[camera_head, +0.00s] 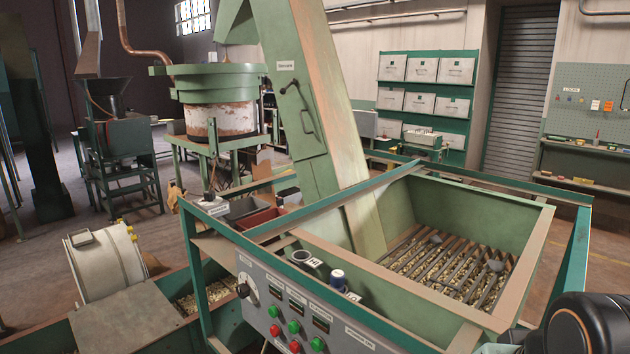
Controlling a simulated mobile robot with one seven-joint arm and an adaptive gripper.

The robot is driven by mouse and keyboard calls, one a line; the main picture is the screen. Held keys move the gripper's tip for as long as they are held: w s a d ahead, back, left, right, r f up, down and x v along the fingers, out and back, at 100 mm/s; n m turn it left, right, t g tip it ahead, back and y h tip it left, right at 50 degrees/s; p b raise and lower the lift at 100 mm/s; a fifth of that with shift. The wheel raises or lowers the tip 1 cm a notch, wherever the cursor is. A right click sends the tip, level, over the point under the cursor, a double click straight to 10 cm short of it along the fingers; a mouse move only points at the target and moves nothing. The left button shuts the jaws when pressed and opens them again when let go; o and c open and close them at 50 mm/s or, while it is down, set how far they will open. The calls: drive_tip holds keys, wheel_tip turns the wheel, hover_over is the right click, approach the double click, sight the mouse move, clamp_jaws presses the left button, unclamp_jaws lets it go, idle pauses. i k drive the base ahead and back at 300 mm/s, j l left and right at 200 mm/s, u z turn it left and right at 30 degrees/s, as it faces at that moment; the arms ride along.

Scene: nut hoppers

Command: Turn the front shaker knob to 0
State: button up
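A control panel (262,283) faces me on the front of the green hopper frame. At its left end is a dark knob (243,290) on a pale round dial. The dial marks and the label above it are too small to read, so I cannot tell which number it points to or whether it is the front shaker knob. To its right are several green and red buttons (293,327) and small dark displays. Black and grey parts of my arm (590,328) show at the bottom right corner. My gripper's fingers are not in view.
A green hopper (537,243) with nuts under a bar grate stands behind the panel. A metal drum (103,262) and nut trough lie left; open floor (40,260) lies beyond.

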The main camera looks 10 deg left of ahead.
sight(210, 196)
drive_tip(key=i+j+z, duration=0.15)
drive_tip(key=j, duration=0.2)
drive_tip(key=i+j+z, duration=0.1)
drive_tip(key=j, duration=0.3)
drive_tip(key=i+j, duration=0.15)
drive_tip(key=j, duration=0.25)
drive_tip(key=i+j+z, duration=0.1)
drive_tip(key=j, duration=0.25)
drive_tip(key=i+j, duration=0.15)
drive_tip(key=j, duration=0.25)
drive_tip(key=i+j, duration=0.15)
drive_tip(key=j, duration=0.2)
drive_tip(key=z, duration=0.05)
